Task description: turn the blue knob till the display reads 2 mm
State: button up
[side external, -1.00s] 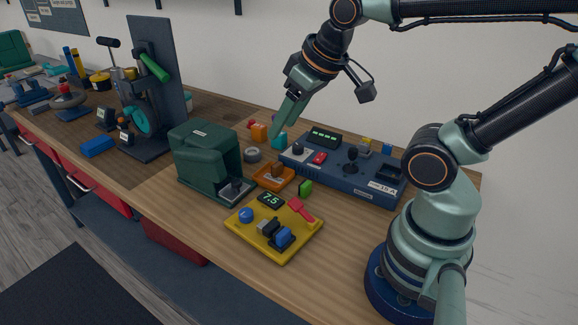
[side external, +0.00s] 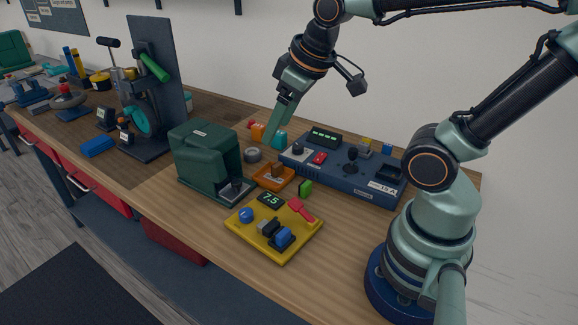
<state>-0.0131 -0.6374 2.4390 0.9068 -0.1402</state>
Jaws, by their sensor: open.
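The blue knob (side external: 246,215) sits at the left corner of a yellow board (side external: 277,256) on the bench. A small dark display (side external: 270,200) behind the knob shows green digits that look like 75; a decimal point is too small to tell. My gripper (side external: 270,137) hangs above the bench, behind and above the yellow board, fingers pointing down. It is open and holds nothing. It is well apart from the knob, and nothing covers the knob.
The yellow board also carries a red lever (side external: 300,209) and a blue-and-black switch (side external: 284,237). A green machine (side external: 205,160) stands left of it, and an orange block (side external: 274,176) behind it. A blue console (side external: 340,178) stands behind right. Wood is bare right of the board.

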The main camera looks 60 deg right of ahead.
jog(key=w+a+f+n+g, duration=0.25)
jog(key=w+f+n, duration=0.2)
jog(key=n, duration=0.25)
jog(key=n+g, duration=0.3)
jog(key=n, duration=0.3)
send_near(246, 211)
jog(key=shift+t, duration=0.25)
jog(key=f, duration=0.9)
jog(key=shift+s, duration=0.2)
grip_shut()
